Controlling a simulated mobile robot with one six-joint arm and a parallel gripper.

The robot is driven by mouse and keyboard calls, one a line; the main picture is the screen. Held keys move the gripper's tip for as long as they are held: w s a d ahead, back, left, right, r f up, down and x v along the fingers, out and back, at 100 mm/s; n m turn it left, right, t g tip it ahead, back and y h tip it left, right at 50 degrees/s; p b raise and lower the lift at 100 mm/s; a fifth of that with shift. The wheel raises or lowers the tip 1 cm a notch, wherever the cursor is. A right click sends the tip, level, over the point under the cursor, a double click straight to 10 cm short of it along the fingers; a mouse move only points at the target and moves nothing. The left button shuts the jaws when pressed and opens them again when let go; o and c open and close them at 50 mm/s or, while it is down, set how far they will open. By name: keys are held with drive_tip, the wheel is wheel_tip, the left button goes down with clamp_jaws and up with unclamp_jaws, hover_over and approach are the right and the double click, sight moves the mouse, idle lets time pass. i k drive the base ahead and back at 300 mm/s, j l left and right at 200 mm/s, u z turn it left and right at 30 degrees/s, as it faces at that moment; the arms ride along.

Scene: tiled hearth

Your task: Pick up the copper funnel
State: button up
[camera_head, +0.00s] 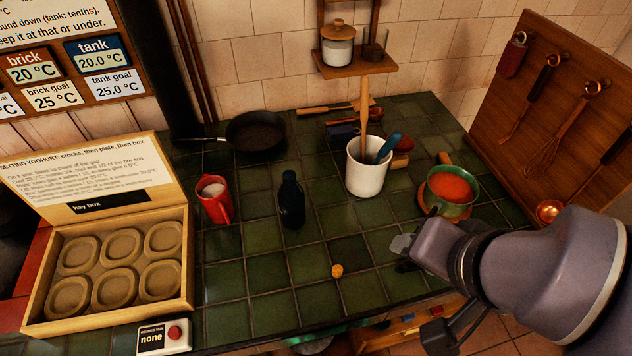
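I cannot make out a copper funnel for certain. A round copper-coloured bowl (548,210) shows low on the wooden board at the right; it looks like the end of a hanging ladle. A small orange-brown lump (337,270) lies on the green tiles; its shape is too small to tell. My gripper (403,252) reaches in from the right, low over the tiles, left of and below the green pot. Its fingertips are partly hidden by its own body, so their opening is unclear. I see nothing held in it.
A green pot (436,206) of orange-red soup stands behind my gripper. A white crock (366,182) with utensils, a dark bottle (291,205), a red mug (214,202) and a black pan (256,133) stand on the tiles. A hay box (187,285) is at left. The front middle tiles are mostly clear.

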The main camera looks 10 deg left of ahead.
sight(406, 145)
drive_tip(key=i+l, duration=0.15)
drive_tip(key=l, duration=0.2)
drive_tip(key=i+l+u, duration=0.1)
drive_tip(key=l, duration=0.25)
drive_tip(key=i+l, duration=0.25)
drive_tip(key=i+l+u, duration=0.1)
drive_tip(key=l, duration=0.35)
drive_tip(key=i, duration=0.05)
